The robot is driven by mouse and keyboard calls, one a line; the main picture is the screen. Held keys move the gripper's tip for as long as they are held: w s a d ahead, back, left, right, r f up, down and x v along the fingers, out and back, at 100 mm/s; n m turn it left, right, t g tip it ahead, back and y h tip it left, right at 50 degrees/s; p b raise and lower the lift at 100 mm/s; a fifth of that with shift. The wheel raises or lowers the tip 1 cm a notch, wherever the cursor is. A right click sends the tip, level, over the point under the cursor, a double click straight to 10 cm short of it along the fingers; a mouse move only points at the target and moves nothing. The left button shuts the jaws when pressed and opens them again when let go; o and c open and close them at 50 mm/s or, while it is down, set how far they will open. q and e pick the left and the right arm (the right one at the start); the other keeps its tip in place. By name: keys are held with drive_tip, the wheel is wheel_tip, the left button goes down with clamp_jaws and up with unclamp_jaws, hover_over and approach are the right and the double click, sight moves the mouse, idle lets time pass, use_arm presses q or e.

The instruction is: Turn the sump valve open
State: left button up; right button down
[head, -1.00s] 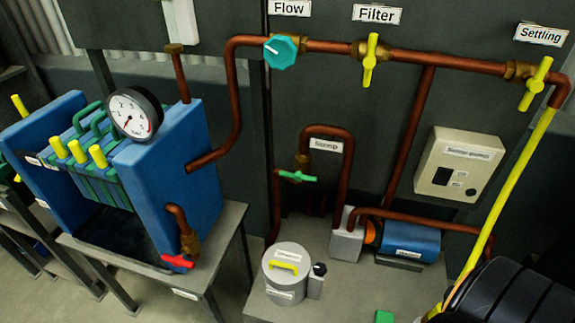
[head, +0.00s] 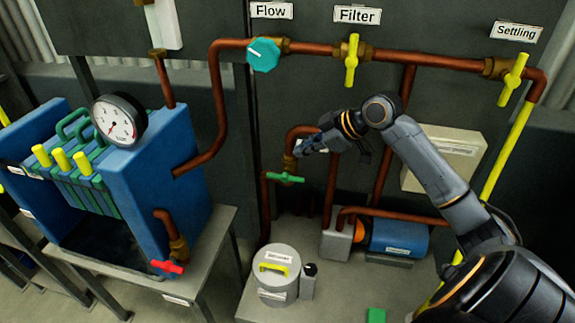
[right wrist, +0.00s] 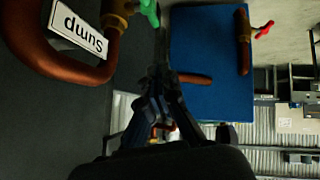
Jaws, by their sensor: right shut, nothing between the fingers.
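The sump valve has a green bar handle (head: 286,178) lying about level across the copper pipe, below a brass fitting. My right gripper (head: 303,148) is shut and empty, just above and to the right of the green handle, and apart from it as far as I can tell. It hides the Sump label in the head view. In the right wrist view, my gripper (right wrist: 158,78) points away into the room, and the green handle (right wrist: 150,12) shows at the top edge, beside the brass fitting. The Sump label (right wrist: 78,28) shows at upper left. My left gripper is not in view.
Copper pipe loops (head: 333,185) stand around the valve, close to my right gripper. A grey lidded canister (head: 278,290) and a blue pump (head: 398,236) stand below. A blue filter press (head: 155,160) is at left. A control box (head: 465,142) is partly behind my arm.

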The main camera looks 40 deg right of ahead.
drive_tip(key=p, duration=0.1)
approach(271, 174)
drive_tip(key=w+a, duration=0.3)
drive_tip(key=shift+w+d+f, duration=0.15)
drive_tip(key=shift+d+f, duration=0.1)
drive_tip(key=shift+f, duration=0.75)
drive_tip(key=shift+w+d+f, duration=0.15)
drive_tip(key=shift+d+f, duration=0.05)
drive_tip(key=shift+f, duration=0.8)
drive_tip(key=shift+r+p, duration=0.1)
drive_tip(key=shift+p, duration=0.3)
